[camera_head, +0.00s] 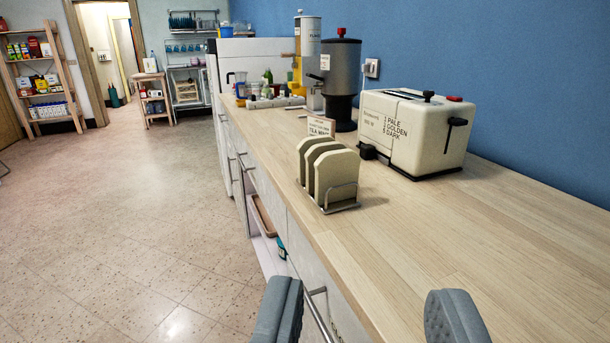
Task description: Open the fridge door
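A tall white unit that looks like the fridge (258,47) stands past the far end of the counter, against the blue wall. Its front faces left and shows only as a narrow strip, so I cannot tell whether its door is open or shut. Bottles and the counter hide its lower part. My gripper (365,312) is at the bottom of the view, its two grey fingers wide apart with nothing between them. It is over the near front edge of the counter, far from the fridge.
The wooden counter (440,265) runs along the right, with a toast rack (328,175), a toaster (413,133) and a dark dispenser (341,85) on it. Drawer handles (318,312) stick out from its front. The tiled floor (120,220) at left is clear. Shelves (40,75) stand farther back.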

